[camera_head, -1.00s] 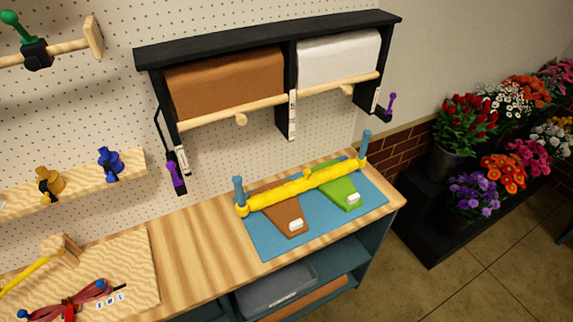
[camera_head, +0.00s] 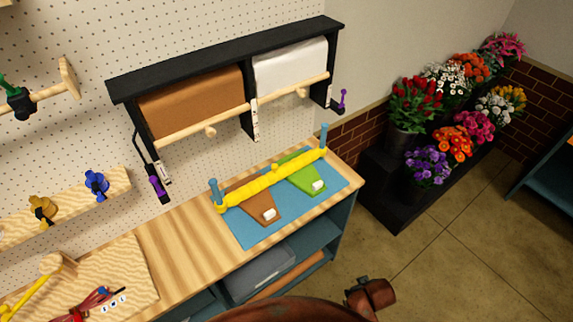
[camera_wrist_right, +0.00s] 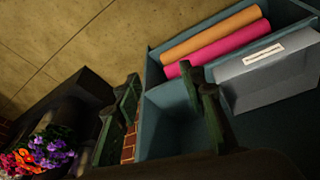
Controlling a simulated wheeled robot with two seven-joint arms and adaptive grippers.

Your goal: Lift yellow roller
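The yellow roller (camera_head: 268,182) lies across a blue mat (camera_head: 262,229), with its ends beside two upright blue posts (camera_head: 323,138). A brown piece (camera_head: 250,205) and a green piece (camera_head: 312,180), each with a white block, lie partly under the roller on the mat. My right gripper (camera_wrist_right: 165,103) shows in the right wrist view with its two dark fingers apart and nothing between them. It is away from the roller and faces the shelf below the bench. My left gripper is not in view.
A wall rack (camera_head: 235,57) with brown and white paper rolls hangs above the bench. Flower buckets on a dark stand (camera_head: 378,206) are at the right. The shelf holds a grey bin (camera_wrist_right: 268,77) and orange and pink rolls (camera_wrist_right: 218,47). Floor right of the bench is clear.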

